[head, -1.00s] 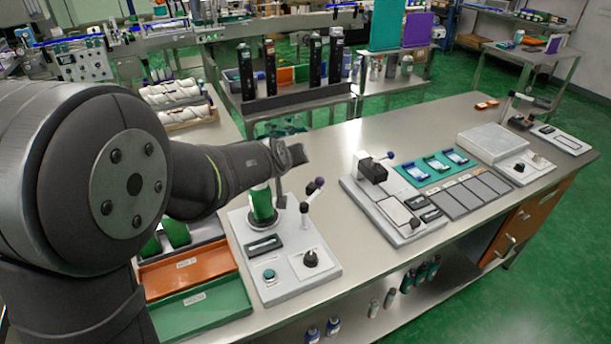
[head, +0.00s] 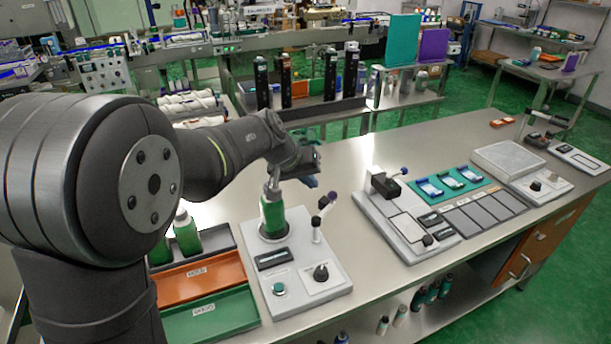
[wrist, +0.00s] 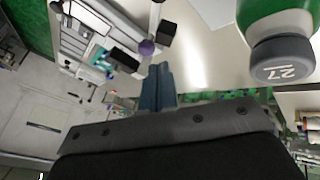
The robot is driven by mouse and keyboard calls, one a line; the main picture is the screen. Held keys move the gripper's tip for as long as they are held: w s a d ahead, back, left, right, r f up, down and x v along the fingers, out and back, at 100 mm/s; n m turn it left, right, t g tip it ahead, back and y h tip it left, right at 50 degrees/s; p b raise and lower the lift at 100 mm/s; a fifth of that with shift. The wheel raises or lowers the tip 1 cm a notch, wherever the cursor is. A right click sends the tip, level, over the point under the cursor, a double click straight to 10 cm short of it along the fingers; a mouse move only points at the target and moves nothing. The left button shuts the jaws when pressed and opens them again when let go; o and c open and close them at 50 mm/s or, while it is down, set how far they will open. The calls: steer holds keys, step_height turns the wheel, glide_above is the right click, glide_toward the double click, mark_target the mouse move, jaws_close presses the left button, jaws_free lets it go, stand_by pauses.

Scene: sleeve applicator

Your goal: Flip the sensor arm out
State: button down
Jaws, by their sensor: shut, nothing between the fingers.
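The sensor arm (head: 317,221) rises from the sleeve applicator's pale base plate (head: 330,290). It is a pale post with a black block (head: 323,203) and a purple knob (head: 332,195) at its upper end. A green bottle (head: 272,216) with a grey cap stands upright on the station, left of the sensor arm. My gripper (head: 311,181) is above and between the bottle and the knob, shut and empty. In the wrist view, the shut fingers (wrist: 157,85) point towards the purple knob (wrist: 146,47), apart in the picture. The bottle's cap (wrist: 282,61) is at the right, marked 27.
An orange tray (head: 200,279) and a green tray (head: 212,314) lie left of the station, with green bottles (head: 186,236) behind. Another station (head: 400,225) stands to the right. Bare table lies between the two stations.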

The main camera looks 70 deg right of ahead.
mark_target(329, 195)
steer(key=shift+x, duration=2.7)
steer(key=shift+s+d+m+g+y, duration=0.1)
steer(key=shift+s+m+g+y, duration=0.35)
steer(key=shift+s+m, duration=0.6)
steer(key=shift+w, duration=0.2)
steer(key=v, duration=1)
steer(key=shift+w, duration=0.2)
steer(key=shift+d+f, duration=0.1)
steer(key=shift+d, duration=0.05)
